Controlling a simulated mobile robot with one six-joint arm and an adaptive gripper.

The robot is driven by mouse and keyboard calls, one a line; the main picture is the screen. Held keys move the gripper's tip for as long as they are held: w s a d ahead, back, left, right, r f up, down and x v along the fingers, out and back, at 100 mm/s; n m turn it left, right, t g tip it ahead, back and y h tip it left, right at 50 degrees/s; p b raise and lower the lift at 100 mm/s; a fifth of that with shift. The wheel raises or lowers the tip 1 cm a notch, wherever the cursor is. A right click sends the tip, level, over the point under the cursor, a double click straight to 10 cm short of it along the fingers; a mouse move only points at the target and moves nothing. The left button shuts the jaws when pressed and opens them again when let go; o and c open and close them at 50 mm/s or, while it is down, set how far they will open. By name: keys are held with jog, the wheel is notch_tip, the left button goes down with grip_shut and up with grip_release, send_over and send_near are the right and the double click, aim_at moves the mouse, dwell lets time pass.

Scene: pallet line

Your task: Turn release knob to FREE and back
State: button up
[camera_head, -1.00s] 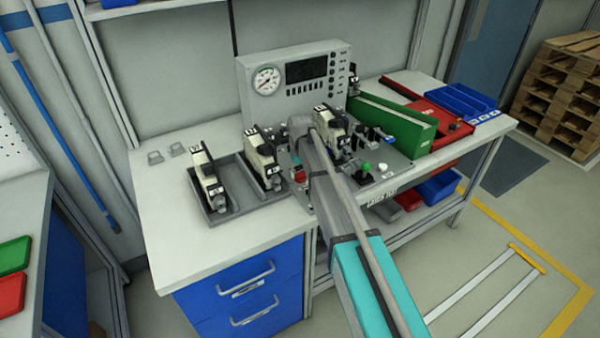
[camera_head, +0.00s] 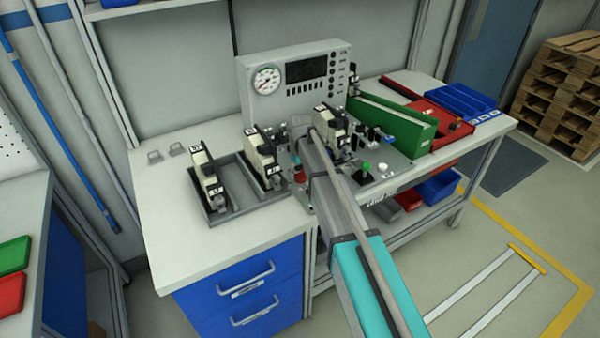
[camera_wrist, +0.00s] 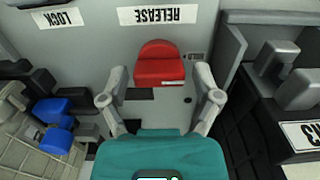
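The red release knob (camera_wrist: 160,68) is in the upper middle of the wrist view, on a grey panel below an upside-down RELEASE label (camera_wrist: 157,15). My gripper (camera_wrist: 161,82) is open, with one finger on each side of the knob and a visible gap on both sides. Nothing is held. No FREE mark can be read. In the head view my arm covers the gripper and much of the test stand, and a small red part (camera_head: 299,176) shows left of the arm; I cannot tell whether it is the same knob.
A LOCK label (camera_wrist: 57,19) is at the upper left of the wrist view. Blue-and-black parts (camera_wrist: 54,125) lie left of my gripper, and a dark block (camera_wrist: 265,105) stands close on the right. In the head view, a grey tray (camera_head: 222,212) holds latch units, beside a gauge panel (camera_head: 244,78).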

aim_at(300, 171)
jog(key=shift+m, duration=0.5)
dwell(0.4)
jog(key=m, duration=0.4)
jog(key=shift+m, duration=0.3)
jog(key=m, duration=0.6)
jog(key=shift+r+m+p, duration=0.3)
jog(key=shift+r+p, duration=0.05)
jog(key=shift+p, duration=0.05)
notch_tip(300, 171, up, 13)
jog(key=p, duration=1.3)
jog(key=shift+s+d+f+n+b, duration=0.75)
jog(key=shift+s+d+f+b, duration=0.65)
jog(key=shift+s+d, duration=2.2)
jog(key=shift+s+d+f+n+b, duration=0.7)
jog(key=shift+s+d+f+b, duration=0.75)
jog(key=shift+s+d, duration=2.1)
jog(key=shift+s+d+f+n+b, duration=0.75)
jog(key=shift+s+d+f+b, duration=0.65)
jog(key=shift+s+d, duration=2.15)
jog(key=shift+s+a, duration=0.2)
jog(key=shift+n, duration=0.4)
jog(key=shift+s+d, duration=0.35)
jog(key=shift+s, duration=0.3)
jog(key=shift+s+d, duration=0.35)
jog(key=shift+s, duration=0.3)
jog(key=shift+s+d, duration=0.35)
jog(key=shift+s, duration=0.3)
